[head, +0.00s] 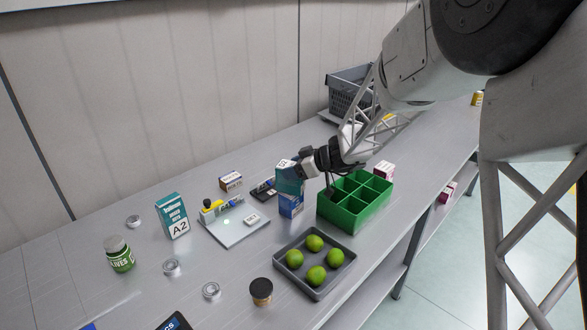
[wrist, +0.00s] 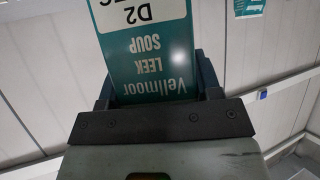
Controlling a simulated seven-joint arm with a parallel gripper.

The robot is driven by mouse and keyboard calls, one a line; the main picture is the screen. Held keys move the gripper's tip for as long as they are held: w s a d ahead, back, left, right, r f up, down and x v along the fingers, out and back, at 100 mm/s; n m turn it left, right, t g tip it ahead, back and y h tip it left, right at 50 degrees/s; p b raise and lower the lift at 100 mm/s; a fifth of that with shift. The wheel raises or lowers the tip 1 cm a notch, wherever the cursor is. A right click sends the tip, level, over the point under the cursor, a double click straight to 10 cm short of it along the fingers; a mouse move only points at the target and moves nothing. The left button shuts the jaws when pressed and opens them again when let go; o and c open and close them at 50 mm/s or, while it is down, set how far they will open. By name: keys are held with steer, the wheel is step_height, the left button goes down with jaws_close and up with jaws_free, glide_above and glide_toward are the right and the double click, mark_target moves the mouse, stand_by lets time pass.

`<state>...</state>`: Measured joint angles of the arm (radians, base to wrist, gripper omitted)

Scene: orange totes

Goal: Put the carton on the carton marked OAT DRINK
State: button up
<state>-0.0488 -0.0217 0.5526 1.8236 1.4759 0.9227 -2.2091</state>
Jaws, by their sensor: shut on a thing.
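My gripper (head: 305,169) is shut on a teal carton (head: 289,180). In the wrist view this carton (wrist: 150,55) reads "Vellmoor LEEK SOUP" and "D2", upside down in the picture, between the two fingers. In the head view the held carton is upright, right above a blue carton (head: 291,206) on the table. Whether the two touch, I cannot tell. The blue carton's print is too small to read, so I cannot confirm OAT DRINK on it. The gripper hides part of the held carton.
A green divided crate (head: 342,219) stands close right of the blue carton. A dark tray (head: 323,286) with several limes is in front. A scale (head: 236,234), a teal A2 carton (head: 172,216) and a green jar (head: 120,256) are to the left. A grey basket (head: 345,98) stands behind.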

steer(key=shift+f, duration=0.1)
steer(key=o, duration=1.1)
steer(key=shift+c, duration=0.2)
steer(key=shift+d+r, duration=0.1)
steer(key=shift+r, duration=0.1)
steer(key=v, duration=1.1)
steer(key=shift+s+d+r, duration=0.15)
steer(key=shift+s+d, duration=0.05)
steer(key=shift+d, duration=0.1)
steer(key=shift+s, duration=0.1)
